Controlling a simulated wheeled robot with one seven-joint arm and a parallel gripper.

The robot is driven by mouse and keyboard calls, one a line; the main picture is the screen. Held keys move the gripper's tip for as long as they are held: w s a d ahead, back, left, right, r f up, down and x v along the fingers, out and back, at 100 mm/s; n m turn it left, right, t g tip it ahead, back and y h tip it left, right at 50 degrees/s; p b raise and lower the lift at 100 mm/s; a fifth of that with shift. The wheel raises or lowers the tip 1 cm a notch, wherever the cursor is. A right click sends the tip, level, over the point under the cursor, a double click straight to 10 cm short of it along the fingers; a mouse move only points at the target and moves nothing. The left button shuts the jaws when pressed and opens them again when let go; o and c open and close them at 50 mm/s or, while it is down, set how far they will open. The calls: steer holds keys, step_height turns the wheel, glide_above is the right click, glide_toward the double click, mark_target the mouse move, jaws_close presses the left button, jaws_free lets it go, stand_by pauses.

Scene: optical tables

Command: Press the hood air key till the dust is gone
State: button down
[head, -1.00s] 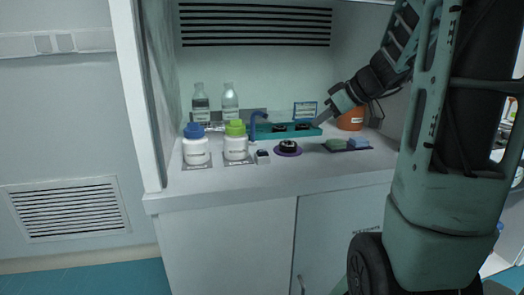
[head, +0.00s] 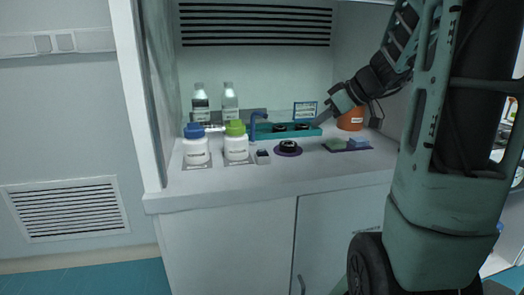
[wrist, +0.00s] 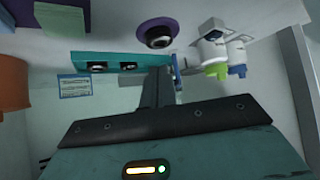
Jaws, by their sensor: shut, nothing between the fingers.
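My gripper (head: 319,124) is shut and empty, pointing down-left by the right end of the teal tray in the head view. In the wrist view its dark fingers (wrist: 158,85) are together, reaching toward the tray. I cannot tell whether they touch anything. A small grey box with a dark top (head: 262,157) stands on the bench by the blue spout (head: 254,124); I cannot tell if it is the air key. A black round piece (head: 288,147) sits on a purple disc (head: 278,152). No dust can be made out at this size.
The teal tray (head: 268,136) holds two black round pieces. White bottles with blue (head: 195,150) and green caps (head: 236,149) stand left. Clear bottles (head: 200,103), an orange container (head: 351,119), a small sign (head: 305,110) and a sponge mat (head: 362,148) are near. The front bench strip is clear.

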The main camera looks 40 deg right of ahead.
steer(key=shift+a, duration=0.1)
steer(key=w+a+f, duration=0.1)
steer(key=a, duration=0.2)
steer(key=w+a+f+g+y, duration=0.1)
steer(key=a, duration=0.3)
steer(key=w+a+f+n+g+y, duration=0.1)
steer(key=w+a, duration=0.1)
steer(key=a, duration=0.2)
steer(key=shift+a+f, duration=0.2)
steer(key=a+f+n+g+y, duration=0.1)
steer(key=a+f+g, duration=0.3)
steer(key=a, duration=1.1)
steer(key=s+a+f+n+g+h, duration=0.1)
steer(key=s+a+f+n, duration=0.1)
steer(key=s+a, duration=0.7)
steer(key=s+a+f+n+g+h, duration=0.2)
steer(key=s+a+f, duration=0.3)
steer(key=s+a, duration=0.3)
steer(key=shift+s+a+h, duration=0.3)
steer(key=shift+s+a, duration=0.05)
steer(key=shift+a, duration=0.6)
steer(key=shift+a+f, duration=0.1)
